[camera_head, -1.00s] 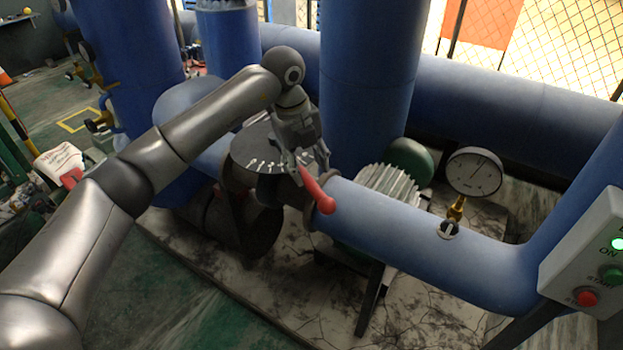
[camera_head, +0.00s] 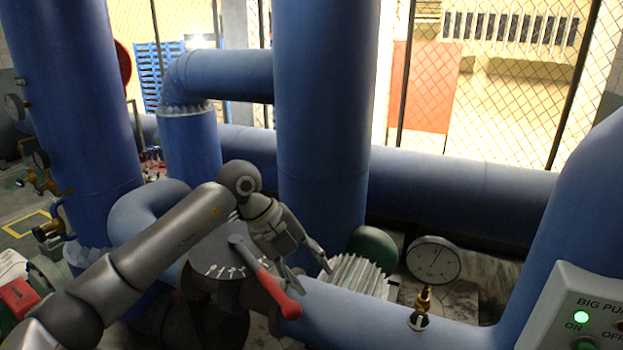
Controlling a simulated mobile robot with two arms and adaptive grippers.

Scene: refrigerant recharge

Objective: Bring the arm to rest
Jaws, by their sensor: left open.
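My left arm comes in from the left, and its grey gripper (camera_head: 309,273) is open, with fingers pointing down and right. It holds nothing. The gripper is just right of the valve lever with the red grip (camera_head: 278,295), above the blue pipe. One finger shows close to the red grip; I cannot tell whether they touch. The lever slants down to the right from the round dial plate (camera_head: 218,258) with white marks. My arm hides part of that plate and the pipe behind it. My right gripper is not in view.
A pressure gauge (camera_head: 433,261) on a brass fitting stands on the blue pipe to the right. A control box (camera_head: 570,310) with a lit green lamp is at the lower right. A thick vertical blue pipe (camera_head: 325,110) rises behind the gripper. A finned motor (camera_head: 355,277) lies beyond the lever.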

